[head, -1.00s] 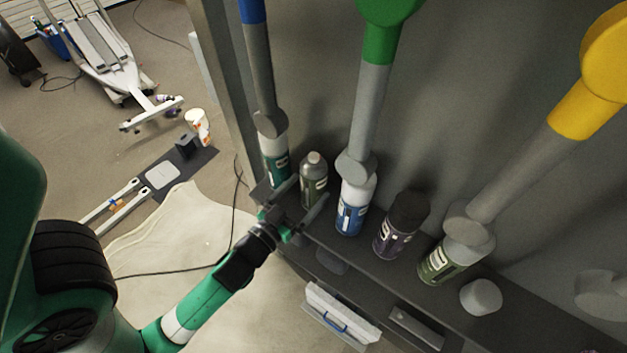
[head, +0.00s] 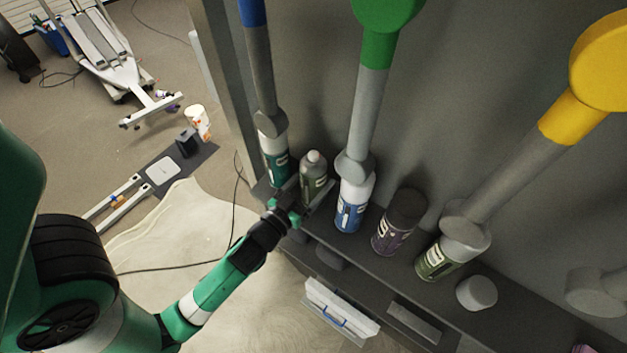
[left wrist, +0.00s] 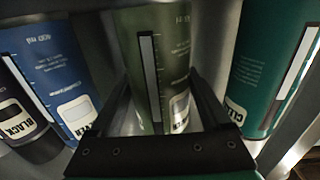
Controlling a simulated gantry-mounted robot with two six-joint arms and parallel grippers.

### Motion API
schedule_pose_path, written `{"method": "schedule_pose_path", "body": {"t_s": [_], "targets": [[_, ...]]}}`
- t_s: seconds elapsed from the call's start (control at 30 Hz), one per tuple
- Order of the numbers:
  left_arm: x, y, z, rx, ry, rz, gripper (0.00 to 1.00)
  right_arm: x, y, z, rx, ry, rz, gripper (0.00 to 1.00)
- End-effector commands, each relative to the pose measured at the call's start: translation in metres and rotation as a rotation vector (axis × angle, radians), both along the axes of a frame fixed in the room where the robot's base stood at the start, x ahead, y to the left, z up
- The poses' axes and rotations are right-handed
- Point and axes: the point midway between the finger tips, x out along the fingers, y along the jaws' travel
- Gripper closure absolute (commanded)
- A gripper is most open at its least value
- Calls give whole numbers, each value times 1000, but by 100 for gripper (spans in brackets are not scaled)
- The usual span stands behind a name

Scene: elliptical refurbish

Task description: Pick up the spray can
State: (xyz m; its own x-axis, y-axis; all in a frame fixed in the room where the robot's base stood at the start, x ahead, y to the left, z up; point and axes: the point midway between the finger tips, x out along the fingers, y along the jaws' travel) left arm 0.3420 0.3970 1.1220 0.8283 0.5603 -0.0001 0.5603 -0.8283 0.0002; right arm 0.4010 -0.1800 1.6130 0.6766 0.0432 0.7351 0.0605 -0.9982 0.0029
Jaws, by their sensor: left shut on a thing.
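A grey-olive spray can (head: 313,168) stands upright near the left end of a dark shelf. My left gripper (head: 311,188) is at its front, shut on it, with one finger on each side. In the left wrist view the olive can (left wrist: 158,50) fills the space between the two dark fingers (left wrist: 158,98). The can's base is hidden behind the gripper, so I cannot tell whether it touches the shelf. My right gripper is not in view.
A teal can (head: 273,165) stands close on the left. A blue can (head: 351,205), a purple can (head: 393,232) and a green can (head: 440,258) stand to the right. A loose grey cap (head: 477,293) lies on the shelf (head: 520,320).

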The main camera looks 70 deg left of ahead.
Motion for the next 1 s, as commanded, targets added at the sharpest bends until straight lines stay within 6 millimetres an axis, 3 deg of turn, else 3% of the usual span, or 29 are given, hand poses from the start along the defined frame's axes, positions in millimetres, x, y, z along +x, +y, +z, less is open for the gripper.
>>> {"method": "schedule_pose_path", "body": {"t_s": [0.23, 0.6, 1.0], "targets": [[0, 0, 16, 1, -5, 0, 85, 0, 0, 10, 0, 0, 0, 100], [0, 0, 93, 3, -6, 0, 85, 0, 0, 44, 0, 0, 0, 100], [0, 0, 101, 2, -2, 0, 85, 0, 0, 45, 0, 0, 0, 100]]}}
